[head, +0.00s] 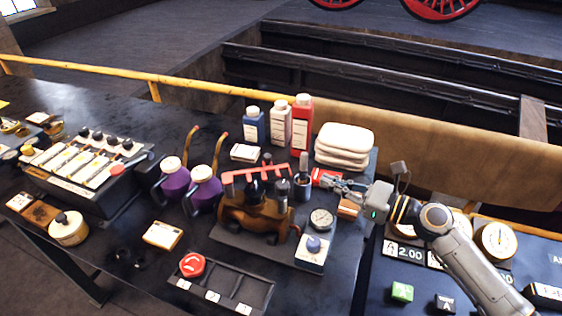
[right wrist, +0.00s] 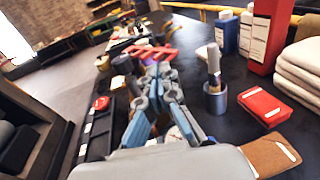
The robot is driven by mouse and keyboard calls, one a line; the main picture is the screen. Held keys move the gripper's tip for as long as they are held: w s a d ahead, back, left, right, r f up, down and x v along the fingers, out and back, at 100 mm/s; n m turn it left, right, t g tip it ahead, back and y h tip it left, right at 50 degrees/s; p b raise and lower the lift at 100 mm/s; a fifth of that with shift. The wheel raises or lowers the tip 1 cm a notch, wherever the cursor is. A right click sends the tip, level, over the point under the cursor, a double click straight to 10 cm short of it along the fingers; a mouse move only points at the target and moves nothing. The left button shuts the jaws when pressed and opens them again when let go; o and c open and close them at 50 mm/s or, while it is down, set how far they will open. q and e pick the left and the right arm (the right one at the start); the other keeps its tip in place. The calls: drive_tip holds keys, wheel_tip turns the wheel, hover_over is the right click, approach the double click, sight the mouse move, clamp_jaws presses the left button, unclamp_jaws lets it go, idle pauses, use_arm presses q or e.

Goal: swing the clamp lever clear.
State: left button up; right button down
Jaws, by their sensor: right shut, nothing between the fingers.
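A red lever (head: 262,171), which looks like the clamp lever, lies across the top of a brown cast fixture (head: 243,215) on a dark base plate. It also shows in the right wrist view (right wrist: 150,52), beyond the fingertips. My right gripper (head: 326,182) reaches in from the right and is shut and empty, a little to the right of the lever's right part. In the right wrist view its fingers (right wrist: 160,72) are together and point toward the fixture, which they partly hide. I cannot tell whether they touch it. My left gripper is not in view.
A metal cup with a brush (head: 303,183) stands close to the gripper. Blue, white and red bottles (head: 302,122) and folded white cloths (head: 344,140) stand behind. A gauge (head: 321,218) is in front, and purple oil cans (head: 205,190) are left of the fixture.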

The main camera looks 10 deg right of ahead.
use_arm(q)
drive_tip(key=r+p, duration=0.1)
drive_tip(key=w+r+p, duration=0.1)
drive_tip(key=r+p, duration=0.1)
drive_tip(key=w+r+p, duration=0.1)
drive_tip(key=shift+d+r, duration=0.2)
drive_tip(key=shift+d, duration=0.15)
use_arm(e)
drive_tip(key=x, duration=1.4)
drive_tip(key=shift+w+d, duration=0.1)
drive_tip(key=shift+w, duration=0.75)
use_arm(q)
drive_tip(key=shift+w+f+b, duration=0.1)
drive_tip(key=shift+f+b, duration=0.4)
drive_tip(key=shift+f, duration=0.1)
use_arm(e)
drive_tip(key=w+d+x, duration=0.1)
drive_tip(key=x, duration=0.9)
drive_tip(key=shift+w, duration=0.35)
drive_tip(key=shift+a+r, duration=0.1)
drive_tip(key=shift+r, duration=0.05)
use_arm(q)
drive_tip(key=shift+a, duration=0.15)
